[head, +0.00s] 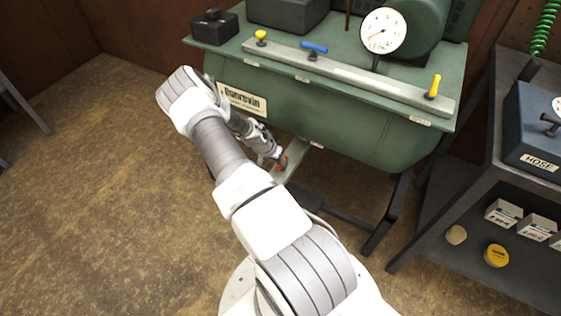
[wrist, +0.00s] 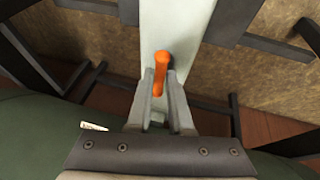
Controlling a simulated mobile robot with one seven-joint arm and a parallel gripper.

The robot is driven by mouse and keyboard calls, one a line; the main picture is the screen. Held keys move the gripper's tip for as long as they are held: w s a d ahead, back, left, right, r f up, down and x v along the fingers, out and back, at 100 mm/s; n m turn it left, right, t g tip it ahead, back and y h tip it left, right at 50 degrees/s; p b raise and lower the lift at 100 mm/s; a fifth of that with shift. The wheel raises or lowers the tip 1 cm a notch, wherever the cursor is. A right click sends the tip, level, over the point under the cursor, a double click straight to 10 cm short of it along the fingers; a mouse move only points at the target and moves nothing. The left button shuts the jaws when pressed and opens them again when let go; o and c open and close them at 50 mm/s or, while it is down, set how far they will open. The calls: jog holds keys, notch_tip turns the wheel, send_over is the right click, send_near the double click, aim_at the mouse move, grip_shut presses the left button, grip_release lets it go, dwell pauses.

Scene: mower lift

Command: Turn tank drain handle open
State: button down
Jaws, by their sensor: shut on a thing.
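The tank drain handle (wrist: 161,70) is a short orange lever. In the wrist view it sits between the two fingertips of my gripper (wrist: 162,88), which is shut on it. Its far end sticks out past the fingers over a pale plate (wrist: 185,35). The drain valve body cannot be made out.
Yellow and blue handles (head: 314,47) and a round gauge (head: 383,31) are on top of the tank. Dark stand legs (head: 385,215) are close below. A grey shelf (head: 515,65) with a blue hose box (head: 540,130) stands right. The floor (head: 90,180) at left is clear.

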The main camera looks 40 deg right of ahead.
jog(key=shift+d, duration=0.1)
jog(key=c, duration=0.8)
grip_release()
jog(key=p+v, duration=0.4)
jog(key=v, duration=1.3)
jog(key=shift+w+r+p, duration=0.1)
jog(key=shift+r+p, duration=0.1)
jog(key=shift+p, duration=0.15)
